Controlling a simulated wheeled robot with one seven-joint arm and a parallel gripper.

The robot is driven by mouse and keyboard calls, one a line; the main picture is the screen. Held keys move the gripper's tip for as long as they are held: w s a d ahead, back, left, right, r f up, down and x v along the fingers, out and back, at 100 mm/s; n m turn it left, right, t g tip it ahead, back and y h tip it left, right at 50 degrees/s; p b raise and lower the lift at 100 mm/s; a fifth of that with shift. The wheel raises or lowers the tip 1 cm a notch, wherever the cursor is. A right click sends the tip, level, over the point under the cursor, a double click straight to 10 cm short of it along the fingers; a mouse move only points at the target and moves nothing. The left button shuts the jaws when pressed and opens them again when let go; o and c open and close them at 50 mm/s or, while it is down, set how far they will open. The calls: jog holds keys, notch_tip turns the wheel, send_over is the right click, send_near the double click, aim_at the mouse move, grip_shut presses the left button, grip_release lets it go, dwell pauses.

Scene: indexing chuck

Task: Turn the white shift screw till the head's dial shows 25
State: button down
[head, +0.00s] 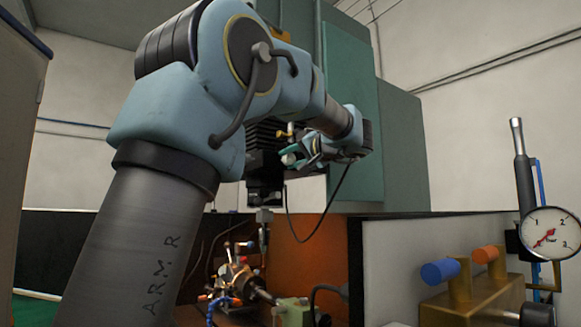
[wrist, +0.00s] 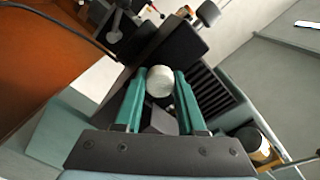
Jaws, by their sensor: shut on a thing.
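The white shift screw (wrist: 160,81) shows in the wrist view as a pale round knob between the tips of my gripper (wrist: 160,90). The two green fingers are shut on it, one on each side. In the head view my gripper (head: 298,154) is at the front of the machine's head, beside its dark ribbed part, and the white screw (head: 288,159) shows small at its tips. I cannot make out the head's dial or its reading in either view.
Below the head, a cluttered fixture (head: 238,280) stands by an orange panel (head: 322,255). A pressure gauge (head: 549,234) and a brass block (head: 475,300) with blue and orange knobs are at right. In the wrist view, a grey knob (wrist: 208,13) stands beyond the screw.

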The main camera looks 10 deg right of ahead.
jog(key=m, duration=0.4)
jog(key=shift+m, duration=0.3)
jog(key=m, duration=0.4)
jog(key=shift+f, duration=0.15)
jog(key=shift+m, duration=0.4)
jog(key=c, duration=0.5)
grip_release()
jog(key=b+v, duration=0.2)
jog(key=v, duration=0.9)
